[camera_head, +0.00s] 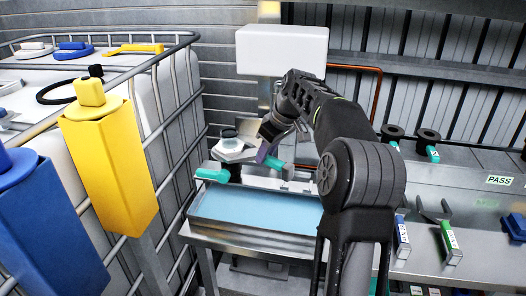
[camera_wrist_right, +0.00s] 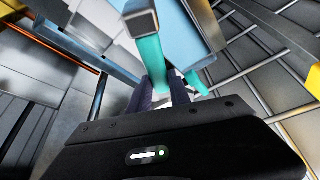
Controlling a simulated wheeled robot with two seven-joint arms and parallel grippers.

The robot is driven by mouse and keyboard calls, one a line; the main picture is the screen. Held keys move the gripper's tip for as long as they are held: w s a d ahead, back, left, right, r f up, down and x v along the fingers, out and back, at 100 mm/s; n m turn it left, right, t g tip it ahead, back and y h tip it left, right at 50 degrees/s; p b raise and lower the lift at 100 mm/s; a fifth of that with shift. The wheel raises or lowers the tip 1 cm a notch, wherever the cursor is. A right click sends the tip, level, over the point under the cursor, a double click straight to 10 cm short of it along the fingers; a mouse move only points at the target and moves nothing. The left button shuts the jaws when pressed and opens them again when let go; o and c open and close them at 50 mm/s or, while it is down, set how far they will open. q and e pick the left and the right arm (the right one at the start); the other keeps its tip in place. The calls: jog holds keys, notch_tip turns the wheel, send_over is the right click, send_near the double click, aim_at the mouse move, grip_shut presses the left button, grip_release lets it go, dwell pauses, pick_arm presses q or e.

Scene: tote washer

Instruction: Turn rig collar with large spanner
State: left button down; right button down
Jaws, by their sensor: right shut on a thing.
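A rig (camera_head: 233,151) with a pale grey collar-like top and a light disc stands behind the blue tray in the head view. My right gripper (camera_head: 265,152) is beside it on the right, shut on a teal-handled tool (camera_head: 274,163), which I take to be the large spanner. In the right wrist view, the teal handle (camera_wrist_right: 152,60) runs between the fingers (camera_wrist_right: 160,95) to a grey block-like end. Whether its jaw is around the collar is hidden. Another teal handle (camera_head: 212,175) sticks out left of the rig. My left gripper is out of view.
A blue-floored tray (camera_head: 312,236) lies in front of the rig. A caged tank (camera_head: 185,90) with yellow (camera_head: 112,165) and blue (camera_head: 45,230) containers stands left. On the right bench lie a green-handled spanner (camera_head: 449,238) and other tools, near a PASS sign (camera_head: 499,180).

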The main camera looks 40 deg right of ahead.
jog(key=shift+w+d+r+n+p, duration=0.1)
jog(key=shift+d+r+n+p, duration=0.05)
jog(key=shift+d+n+p, duration=0.3)
jog(key=shift+d, duration=0.15)
jog(key=shift+w+d+n+y+p, duration=0.15)
jog(key=shift+d+n+y+p, duration=0.1)
jog(key=shift+d+n+p, duration=0.25)
jog(key=shift+w+d+n+y+p, duration=0.15)
jog(key=shift+d+n+y+p, duration=0.1)
jog(key=shift+d+n+p, duration=0.25)
